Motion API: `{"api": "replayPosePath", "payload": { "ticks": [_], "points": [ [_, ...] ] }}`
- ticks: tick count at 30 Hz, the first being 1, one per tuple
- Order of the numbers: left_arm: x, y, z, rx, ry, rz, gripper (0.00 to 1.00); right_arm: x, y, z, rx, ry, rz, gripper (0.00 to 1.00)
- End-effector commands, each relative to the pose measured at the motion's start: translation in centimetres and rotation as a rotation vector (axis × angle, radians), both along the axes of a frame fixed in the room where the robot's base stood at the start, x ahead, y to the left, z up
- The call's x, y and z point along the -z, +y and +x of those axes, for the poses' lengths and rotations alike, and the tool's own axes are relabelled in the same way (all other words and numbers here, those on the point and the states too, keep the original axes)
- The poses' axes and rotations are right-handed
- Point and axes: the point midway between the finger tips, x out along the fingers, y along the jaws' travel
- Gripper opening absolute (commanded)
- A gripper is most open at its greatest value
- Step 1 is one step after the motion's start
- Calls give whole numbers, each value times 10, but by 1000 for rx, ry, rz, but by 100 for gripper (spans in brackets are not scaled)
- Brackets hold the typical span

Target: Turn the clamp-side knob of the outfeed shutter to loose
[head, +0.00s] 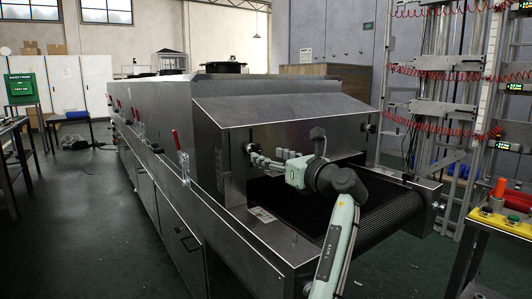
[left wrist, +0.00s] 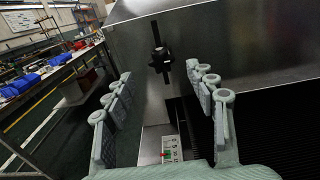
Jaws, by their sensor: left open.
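The outfeed shutter is at the end of the steel dryer, under the sloped hood (head: 280,108). A dark knob (head: 249,148) sits on the left side at the outfeed opening. It also shows in the left wrist view as a black lobed knob (left wrist: 160,60) on a dark upright stem or slot. My left gripper (head: 256,160) is open, its fingers pointing at this knob. In the left wrist view the knob lies between and beyond the spread fingers (left wrist: 160,78), with nothing held. Another dark knob (head: 372,128) is on the hood's right side. My right gripper is not in view.
The black conveyor belt (head: 395,200) runs out below my left arm. A marked plate with a red mark (left wrist: 171,150) lies below the knob. Red-handled levers (head: 176,142) line the dryer's left side. A yellow button stand (head: 500,222) is at right.

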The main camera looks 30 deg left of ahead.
Motion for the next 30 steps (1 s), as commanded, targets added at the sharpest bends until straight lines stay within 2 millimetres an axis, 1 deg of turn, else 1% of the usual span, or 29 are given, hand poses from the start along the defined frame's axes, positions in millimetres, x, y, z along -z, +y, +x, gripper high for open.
{"api": "replayPosePath", "payload": {
  "ticks": [1,3,9,13,20,30],
  "points": [
    [-1,9,4,-1,-1,2,56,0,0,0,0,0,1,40],
    [-1,20,8,-1,-1,1,56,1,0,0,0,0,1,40],
    [0,41,18,1,-1,0,56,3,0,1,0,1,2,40],
    [0,46,20,2,-2,-1,56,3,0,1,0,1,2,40],
    [0,47,20,2,-2,-1,56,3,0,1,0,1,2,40],
    [0,46,20,2,-2,-1,14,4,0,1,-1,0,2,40]
  ]
}}
